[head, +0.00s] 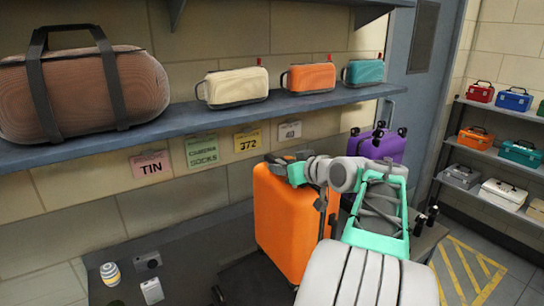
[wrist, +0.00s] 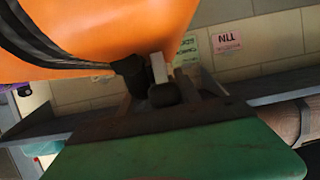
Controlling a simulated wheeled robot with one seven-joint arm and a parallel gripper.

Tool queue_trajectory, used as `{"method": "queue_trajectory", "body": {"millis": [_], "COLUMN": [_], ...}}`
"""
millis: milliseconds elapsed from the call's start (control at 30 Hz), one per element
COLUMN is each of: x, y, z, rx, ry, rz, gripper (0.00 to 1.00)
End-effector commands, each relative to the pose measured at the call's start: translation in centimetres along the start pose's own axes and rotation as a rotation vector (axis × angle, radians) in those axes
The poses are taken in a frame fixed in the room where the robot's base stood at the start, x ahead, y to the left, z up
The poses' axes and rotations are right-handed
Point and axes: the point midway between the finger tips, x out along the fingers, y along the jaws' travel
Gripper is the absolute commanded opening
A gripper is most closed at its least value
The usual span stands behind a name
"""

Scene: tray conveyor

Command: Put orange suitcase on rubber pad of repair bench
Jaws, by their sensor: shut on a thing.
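The large orange suitcase (head: 283,222) stands about upright, slightly tilted in the picture, in the middle of the head view. My gripper (head: 292,170) is at its top and shut on it, with my arm reaching in from the lower right. In the wrist view the suitcase (wrist: 110,22) fills the upper left, and my gripper (wrist: 160,80) has its dark fingers closed at the suitcase's edge. The suitcase's lower right side is hidden behind my arm. A dark surface (head: 190,262) lies at the lower left; I cannot tell which part of it is the rubber pad.
A wall shelf (head: 185,122) above holds a brown duffel bag (head: 85,88) and cream, orange and teal small cases. A purple suitcase (head: 378,146) stands behind my arm. A striped bottle (head: 110,274) and small white boxes are at lower left. Toolboxes fill the right rack (head: 490,152).

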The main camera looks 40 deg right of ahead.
Motion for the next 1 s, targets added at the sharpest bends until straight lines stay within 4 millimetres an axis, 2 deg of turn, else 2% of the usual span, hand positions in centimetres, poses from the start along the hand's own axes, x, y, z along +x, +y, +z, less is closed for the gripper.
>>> {"method": "queue_trajectory", "body": {"millis": [100,367,600,800,833,1000], "x": [0.8,2.1,3.0,3.1,3.2,3.2], "y": [1.2,2.5,2.4,2.4,2.3,2.3], "z": [0.4,1.9,4.5,4.7,5.3,5.3], "rx": [-0.009,-0.009,-0.010,-0.012,-0.003,-0.003], "ry": [0.011,0.011,0.011,0.012,0.003,0.003], "rz": [0.003,0.004,0.003,0.003,0.001,0.001], "gripper": [0.00,0.00,0.00,0.00,0.40,0.54]}}
